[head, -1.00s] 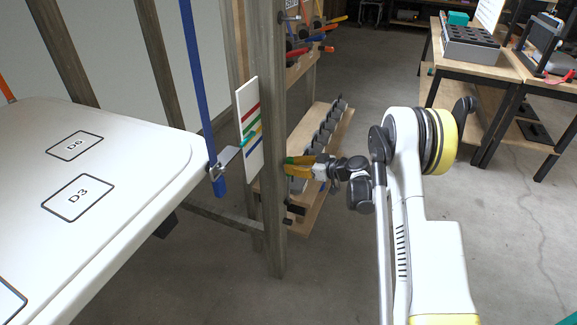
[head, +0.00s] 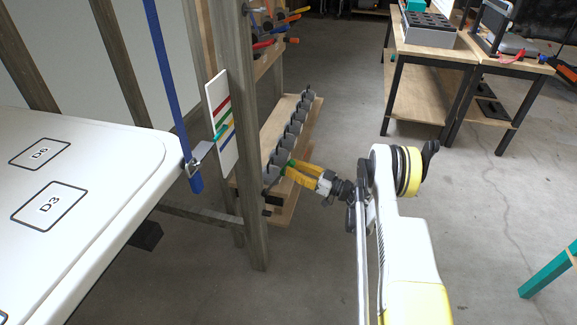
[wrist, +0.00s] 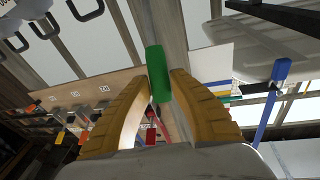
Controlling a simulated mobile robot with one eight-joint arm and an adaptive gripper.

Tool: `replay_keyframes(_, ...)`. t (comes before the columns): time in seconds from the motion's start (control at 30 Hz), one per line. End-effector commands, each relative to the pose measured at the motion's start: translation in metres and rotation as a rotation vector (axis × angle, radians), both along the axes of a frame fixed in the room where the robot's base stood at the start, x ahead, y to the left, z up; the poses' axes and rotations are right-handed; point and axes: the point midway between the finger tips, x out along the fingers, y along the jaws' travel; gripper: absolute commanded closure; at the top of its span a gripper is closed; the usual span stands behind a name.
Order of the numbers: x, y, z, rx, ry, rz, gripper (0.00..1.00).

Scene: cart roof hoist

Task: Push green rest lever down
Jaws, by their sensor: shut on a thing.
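The green lever (wrist: 158,74) shows in the wrist view as a smooth green grip between my two yellow fingertips. In the head view only a small green part of it (head: 290,168) shows at the tips, right of the wooden post (head: 250,150). My gripper (head: 288,170) is shut on it, with the fingers pointing left and slightly up. It also shows in the wrist view (wrist: 161,82). The lever's mount and pivot are hidden.
A white board (head: 222,125) with coloured stripes hangs beside the post. A blue bar (head: 170,80) and white roof panel (head: 90,190) stand left. Coloured handles (head: 285,22) lie behind, above a shelf of grey weights (head: 290,130).

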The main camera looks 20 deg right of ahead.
Motion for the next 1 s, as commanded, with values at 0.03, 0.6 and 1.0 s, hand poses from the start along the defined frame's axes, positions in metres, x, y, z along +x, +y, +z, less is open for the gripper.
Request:
replay_keyframes(0.03,0.0,0.0,-0.002,0.0,0.0,0.0,1.0)
replay_keyframes(0.6,0.0,0.0,-0.001,0.001,0.0,0.0,0.5)
replay_keyframes(1.0,-0.025,-0.026,-0.006,0.002,0.0,-0.003,0.5)
